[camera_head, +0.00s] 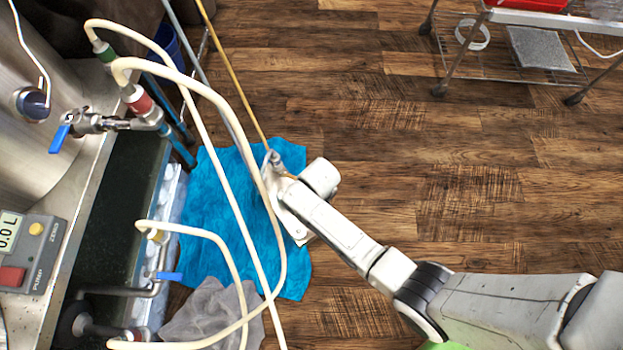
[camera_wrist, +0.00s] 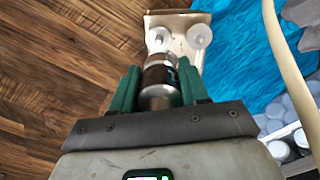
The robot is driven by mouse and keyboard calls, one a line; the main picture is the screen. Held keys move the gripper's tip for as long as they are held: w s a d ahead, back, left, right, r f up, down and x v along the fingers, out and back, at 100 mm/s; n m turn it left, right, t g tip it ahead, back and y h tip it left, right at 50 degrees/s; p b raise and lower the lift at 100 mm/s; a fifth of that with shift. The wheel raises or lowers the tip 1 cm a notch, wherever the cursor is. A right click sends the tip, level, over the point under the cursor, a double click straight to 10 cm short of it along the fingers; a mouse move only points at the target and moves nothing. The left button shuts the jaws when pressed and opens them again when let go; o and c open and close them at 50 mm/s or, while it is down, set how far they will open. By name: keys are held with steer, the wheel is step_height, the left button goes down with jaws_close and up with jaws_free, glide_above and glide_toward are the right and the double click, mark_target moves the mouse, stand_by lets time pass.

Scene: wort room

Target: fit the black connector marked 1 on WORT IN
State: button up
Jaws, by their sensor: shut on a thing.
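My gripper (camera_wrist: 160,88) shows its two green fingers in the wrist view, shut on a metal connector (camera_wrist: 158,73) with a dark band. Any mark on the connector is hidden or too small to read. In the head view my gripper (camera_head: 282,178) is above the blue cloth, right of the cream hoses, and the held connector is hard to make out. No WORT IN label is readable in either view. On the left, hose ends have a green-banded (camera_head: 105,52), a red-banded (camera_head: 140,102) and a yellow-banded connector (camera_head: 157,236).
A blue-handled valve (camera_head: 62,137), a second blue handle (camera_head: 168,276) and a pump control box (camera_head: 28,255) are at left. A blue cloth (camera_head: 205,215) and grey cloth (camera_head: 205,315) lie below. A wire cart (camera_head: 520,18) stands top right; wooden floor is clear.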

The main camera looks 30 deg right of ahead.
steer(key=shift+w+d+f, duration=0.1)
steer(key=shift+f, duration=0.35)
steer(key=shift+f+b, duration=0.9)
steer(key=shift+b, duration=0.2)
step_height(320, 180, down, 3)
steer(key=b, duration=0.3)
steer(key=shift+f+b, duration=0.2)
steer(key=shift+b, duration=0.15)
steer(key=shift+f+b, duration=0.45)
steer(key=shift+f, duration=0.35)
steer(key=shift+f+b, duration=0.85)
steer(key=shift+f, duration=0.5)
steer(key=o, duration=1.2)
steer(key=shift+o, duration=0.2)
steer(key=shift+r, duration=0.15)
step_height(320, 180, up, 11)
steer(key=p, duration=0.6)
steer(key=shift+f+p, duration=0.2)
steer(key=shift+p, duration=0.1)
